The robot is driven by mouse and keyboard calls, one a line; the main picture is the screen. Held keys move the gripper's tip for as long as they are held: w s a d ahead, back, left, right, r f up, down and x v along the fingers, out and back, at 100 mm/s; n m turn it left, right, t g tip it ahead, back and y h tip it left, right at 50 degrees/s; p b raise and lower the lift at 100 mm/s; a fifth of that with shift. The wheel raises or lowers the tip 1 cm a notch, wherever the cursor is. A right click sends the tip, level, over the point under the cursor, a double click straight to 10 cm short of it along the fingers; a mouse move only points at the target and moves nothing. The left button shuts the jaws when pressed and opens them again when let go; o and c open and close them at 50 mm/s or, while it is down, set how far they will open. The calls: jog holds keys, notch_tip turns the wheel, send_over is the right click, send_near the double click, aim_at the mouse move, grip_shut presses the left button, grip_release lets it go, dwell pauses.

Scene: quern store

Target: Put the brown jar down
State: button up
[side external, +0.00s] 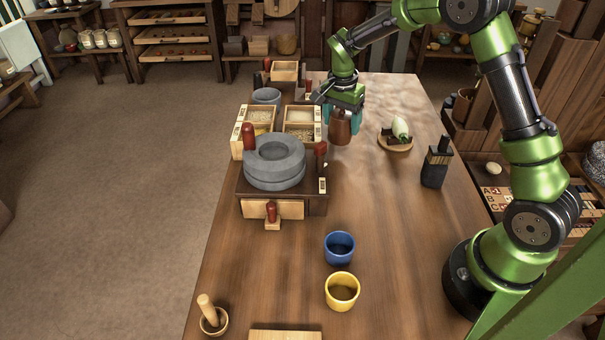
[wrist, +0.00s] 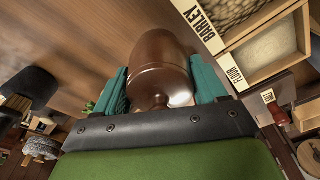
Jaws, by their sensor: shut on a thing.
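The brown jar (side external: 340,128) is at the far part of the wooden table (side external: 290,290), just right of the grain boxes. My gripper (side external: 342,112) points down over it, and its teal fingers are shut on the jar. In the wrist view the jar (wrist: 160,62) is between the two teal fingers (wrist: 160,88), its rounded glossy body and narrow knob showing. I cannot tell whether its base touches the table.
Grain boxes (side external: 300,134) stand close left of the jar; one is labelled barley in the wrist view. A grey quern (side external: 275,163) is nearer. A plate with a pale vegetable (side external: 396,145) and a dark bottle (side external: 436,165) stand right. Blue (side external: 339,247) and yellow cups (side external: 342,291) are nearer.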

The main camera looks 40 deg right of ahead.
jog(key=shift+f, duration=1.65)
jog(key=shift+f, duration=0.2)
jog(key=o, duration=1.1)
jog(key=shift+c, duration=0.2)
jog(key=r, duration=0.4)
jog(key=a+r, duration=0.1)
jog(key=r, duration=0.7)
jog(key=shift+s+a+r, duration=0.1)
jog(key=shift+s+a, duration=0.1)
jog(key=shift+a, duration=0.05)
notch_tip(320, 180, up, 5)
jog(key=n+t, duration=0.2)
send_over(341, 132)
jog(key=s+a, duration=0.2)
jog(key=s+a+r+n+t+y, duration=0.1)
jog(key=s+a+n, duration=0.3)
jog(key=s, duration=0.5)
jog(key=s+a+r+n+t+y, duration=0.2)
jog(key=s+a+n+t, duration=0.2)
jog(key=s, duration=0.6)
jog(key=shift+a+r+n, duration=0.35)
jog(key=shift+a+n, duration=0.05)
jog(key=shift+n, duration=0.4)
